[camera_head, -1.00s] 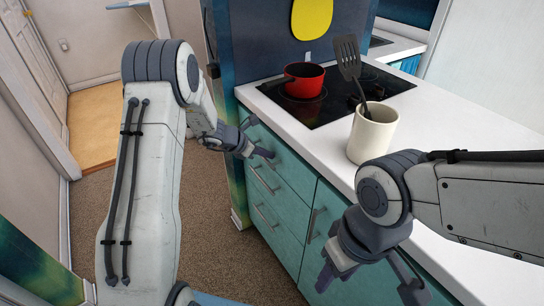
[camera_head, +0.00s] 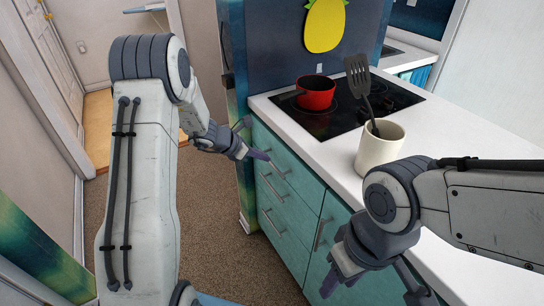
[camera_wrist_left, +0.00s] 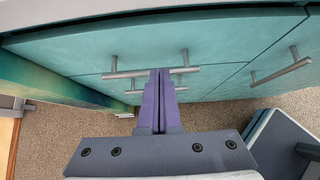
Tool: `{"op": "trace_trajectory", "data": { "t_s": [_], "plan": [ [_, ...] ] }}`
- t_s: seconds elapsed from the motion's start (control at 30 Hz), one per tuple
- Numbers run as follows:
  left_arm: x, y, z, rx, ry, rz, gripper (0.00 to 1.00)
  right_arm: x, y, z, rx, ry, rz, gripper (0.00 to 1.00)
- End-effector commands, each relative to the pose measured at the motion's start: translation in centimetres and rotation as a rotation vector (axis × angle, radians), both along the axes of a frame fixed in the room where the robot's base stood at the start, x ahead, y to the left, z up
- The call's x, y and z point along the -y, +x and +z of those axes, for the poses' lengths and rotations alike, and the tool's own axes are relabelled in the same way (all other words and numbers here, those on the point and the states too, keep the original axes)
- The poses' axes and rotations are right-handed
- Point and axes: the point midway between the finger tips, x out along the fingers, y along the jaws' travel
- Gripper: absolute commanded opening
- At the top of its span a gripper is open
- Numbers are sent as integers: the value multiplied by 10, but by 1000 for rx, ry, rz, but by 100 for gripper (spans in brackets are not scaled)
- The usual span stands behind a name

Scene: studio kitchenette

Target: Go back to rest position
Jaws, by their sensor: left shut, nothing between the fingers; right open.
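My left gripper (camera_head: 262,157) is shut and empty, in front of the upper part of the teal drawer cabinet (camera_head: 290,215). In the left wrist view its purple fingers (camera_wrist_left: 160,80) lie together, across or just in front of the drawer handles (camera_wrist_left: 125,74); I cannot tell if they touch. My left arm is bent, with its upper link large at the left of the head view. My right gripper (camera_head: 375,285) is open and empty, low in front of the cabinet, pointing down.
The white counter (camera_head: 455,130) runs along the right beneath my right arm. On it stand a cream crock (camera_head: 378,150) with a black spatula (camera_head: 358,75) and a red pot (camera_head: 316,92) on the black cooktop (camera_head: 390,95). Brown carpet (camera_head: 215,230) is clear left of the cabinet.

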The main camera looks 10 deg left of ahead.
Motion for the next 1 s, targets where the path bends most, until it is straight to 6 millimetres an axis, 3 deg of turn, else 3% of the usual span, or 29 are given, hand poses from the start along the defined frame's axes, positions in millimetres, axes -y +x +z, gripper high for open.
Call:
{"op": "trace_trajectory", "data": {
  "t_s": [0.07, 0.27, 0.37, 0.47, 0.57, 0.6, 0.73, 0.87, 0.9, 1.0],
  "plan": [
    [-4, -4, 13, -1, 1, -3, 0, 0, 0, 11, 0, 0, 0, 46],
    [-1, -8, 18, -2, 4, -19, 0, 0, 0, 14, 0, 0, 0, 46],
    [16, -13, 26, 12, 26, -83, 0, 0, 0, 16, 0, 0, 0, 46],
    [54, -32, 48, 52, 90, -259, 0, 0, 0, 21, 0, 0, 0, 46],
    [105, -71, 78, 122, 191, -545, 0, 0, 0, 29, 0, 0, 0, 46],
    [125, -92, 90, 159, 239, -681, 0, 0, 0, 33, 0, 0, 0, 46],
    [174, -173, 126, 300, 396, -1154, 0, 0, 0, 44, 0, 0, 0, 46],
    [193, -265, 156, 488, 565, -1691, 0, 0, 0, 57, 0, 0, 0, 46],
    [191, -290, 163, 550, 615, -1852, 0, 0, 0, 61, 0, 0, 0, 46],
    [178, -337, 175, 692, 726, -2203, 0, 0, 0, 68, 0, 0, 0, 46]
  ]
}}
